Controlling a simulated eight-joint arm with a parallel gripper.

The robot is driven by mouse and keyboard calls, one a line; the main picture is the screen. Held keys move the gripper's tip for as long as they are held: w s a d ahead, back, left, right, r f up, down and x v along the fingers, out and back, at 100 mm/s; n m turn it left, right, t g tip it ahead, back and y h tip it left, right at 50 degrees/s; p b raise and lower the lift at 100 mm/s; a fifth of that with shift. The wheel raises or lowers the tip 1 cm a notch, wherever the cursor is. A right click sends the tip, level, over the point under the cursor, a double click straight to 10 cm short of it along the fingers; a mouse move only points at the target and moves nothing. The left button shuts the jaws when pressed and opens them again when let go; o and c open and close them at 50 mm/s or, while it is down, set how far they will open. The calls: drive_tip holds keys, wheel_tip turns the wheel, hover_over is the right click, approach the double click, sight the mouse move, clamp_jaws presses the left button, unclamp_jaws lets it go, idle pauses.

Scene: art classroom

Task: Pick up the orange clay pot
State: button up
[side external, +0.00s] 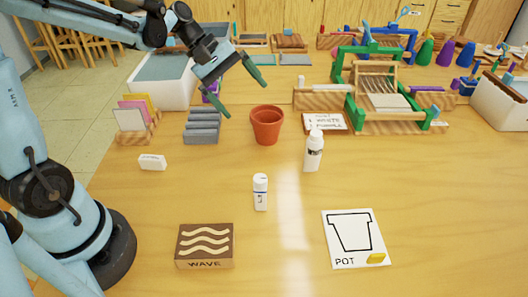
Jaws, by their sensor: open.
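The orange clay pot (267,126) stands upright on the wooden table, near the middle of the side view. My gripper (245,94) is open, with two green fingers spread apart. In the picture it is above and to the left of the pot. The fingers look empty and apart from the pot, though the exact distance cannot be told from this one view.
Grey ridged blocks (202,127) sit left of the pot, and a card holder (134,124) beyond them. A white bottle (313,152), a smaller bottle (261,192), an eraser (152,162) and a WAVE block (205,246) stand nearer. A green-framed loom (386,97) is at the right.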

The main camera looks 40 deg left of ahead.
sight(271, 119)
drive_tip(key=w+a+f+n+h, duration=0.5)
drive_tip(key=a+f+n+h, duration=0.1)
drive_tip(key=a+n, duration=0.2)
drive_tip(key=x, duration=0.8)
drive_tip(key=r+x, duration=0.1)
drive_tip(key=x, duration=0.2)
drive_tip(key=shift+s+d+f, duration=0.2)
drive_tip(key=shift+d, duration=0.45)
drive_tip(key=c, duration=0.9)
